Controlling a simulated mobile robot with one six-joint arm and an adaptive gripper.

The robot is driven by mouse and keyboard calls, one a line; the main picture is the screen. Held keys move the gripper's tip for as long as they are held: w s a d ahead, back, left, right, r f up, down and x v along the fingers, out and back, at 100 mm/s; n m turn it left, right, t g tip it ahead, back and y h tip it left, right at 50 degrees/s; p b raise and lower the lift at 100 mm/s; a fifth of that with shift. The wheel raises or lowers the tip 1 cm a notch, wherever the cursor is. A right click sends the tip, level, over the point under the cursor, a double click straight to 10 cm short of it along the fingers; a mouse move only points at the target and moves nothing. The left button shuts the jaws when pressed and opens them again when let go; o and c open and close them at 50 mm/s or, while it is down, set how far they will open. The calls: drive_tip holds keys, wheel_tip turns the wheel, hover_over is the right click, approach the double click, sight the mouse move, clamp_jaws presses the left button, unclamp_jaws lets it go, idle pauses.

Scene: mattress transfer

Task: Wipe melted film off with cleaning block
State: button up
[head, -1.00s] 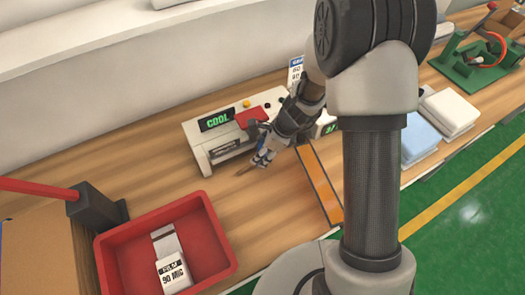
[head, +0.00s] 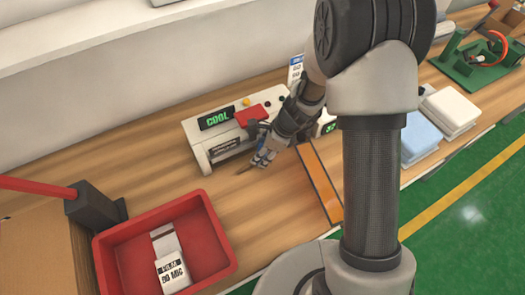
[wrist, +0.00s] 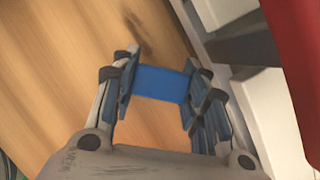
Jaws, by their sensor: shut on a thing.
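My gripper (head: 259,162) is in front of the grey machine (head: 205,150), low over the wooden bench. In the wrist view my gripper (wrist: 160,82) is shut on a blue block (wrist: 162,83), which I take to be the cleaning block. The machine's display (head: 216,119) reads COOL in green, and a red part (head: 250,115) sits on its top. A dark smudge (wrist: 137,28) marks the wood just beyond the block; I cannot tell whether it is melted film or shadow. The machine's inside is mostly hidden.
A red bin (head: 110,255) with film packs stands at the front left, beside a dark post with a red bar (head: 35,187). An orange strip (head: 320,185) crosses the bench right of my gripper. Folded cloths (head: 450,110) lie farther right. Bench between bin and machine is clear.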

drive_tip(key=shift+f+b, duration=0.5)
drive_tip(key=shift+f, duration=0.15)
drive_tip(key=shift+a, duration=0.1)
drive_tip(key=shift+s+a+r+b, duration=0.1)
drive_tip(key=shift+s+a, duration=0.15)
drive_tip(key=shift+a, duration=0.35)
drive_tip(key=shift+s+a+b, duration=0.1)
drive_tip(key=shift+s+a, duration=0.2)
drive_tip(key=shift+a, duration=0.35)
drive_tip(key=shift+s+a+r+b, duration=0.1)
drive_tip(key=shift+s+a, duration=0.15)
drive_tip(key=shift+a, duration=0.35)
drive_tip(key=shift+s+a+f+b, duration=0.15)
drive_tip(key=shift+s+a+b, duration=0.15)
drive_tip(key=shift+a, duration=0.55)
drive_tip(key=shift+s+a+f+b, duration=0.15)
drive_tip(key=shift+s+a, duration=0.25)
drive_tip(key=shift+a, duration=0.4)
drive_tip(key=shift+s+a+r, duration=0.1)
drive_tip(key=shift+s+a, duration=0.2)
drive_tip(key=shift+a, duration=0.35)
drive_tip(key=shift+s+a+f, duration=0.1)
drive_tip(key=shift+s+a, duration=0.15)
drive_tip(key=shift+a, duration=0.4)
drive_tip(key=shift+s+a+r, duration=0.1)
drive_tip(key=shift+s+a, duration=0.2)
drive_tip(key=shift+a, duration=0.35)
drive_tip(key=shift+b, duration=0.35)
